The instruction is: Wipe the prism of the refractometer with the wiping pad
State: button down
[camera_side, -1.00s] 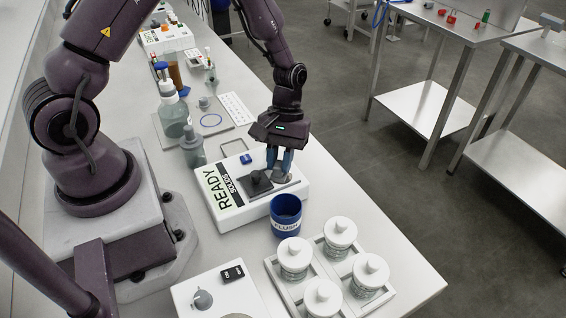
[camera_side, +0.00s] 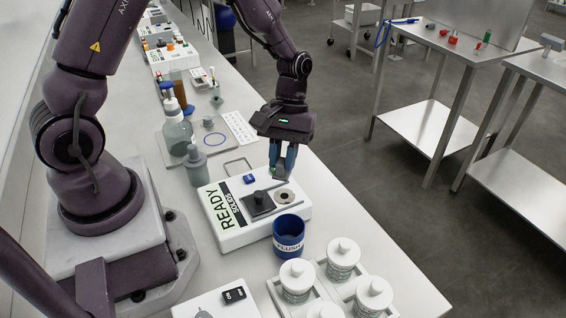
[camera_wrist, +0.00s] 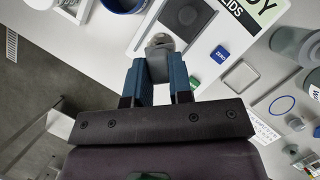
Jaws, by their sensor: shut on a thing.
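The refractometer (camera_side: 235,228) is a white box labelled READY and SOLIDS in the side view. Its round prism (camera_side: 284,196), a metal ring with a dark centre, lies uncovered beside a dark hinged lid (camera_side: 257,204). My gripper (camera_side: 281,170) is over the far right end of the box, beyond the prism and apart from it. Its blue fingers are shut on a small grey wiping pad, which shows between the fingers (camera_wrist: 158,88) in the wrist view as a rounded grey piece (camera_wrist: 158,62). The fingers hide part of the pad, and its height above the box is unclear.
A blue FLUSH cup (camera_side: 288,242) stands close in front of the refractometer. White-lidded jars (camera_side: 343,255) sit in a tray at the front. Bottles (camera_side: 196,165) stand to the left. The table's right edge is near.

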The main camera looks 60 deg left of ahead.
jog(key=shift+r, duration=0.7)
dwell(0.4)
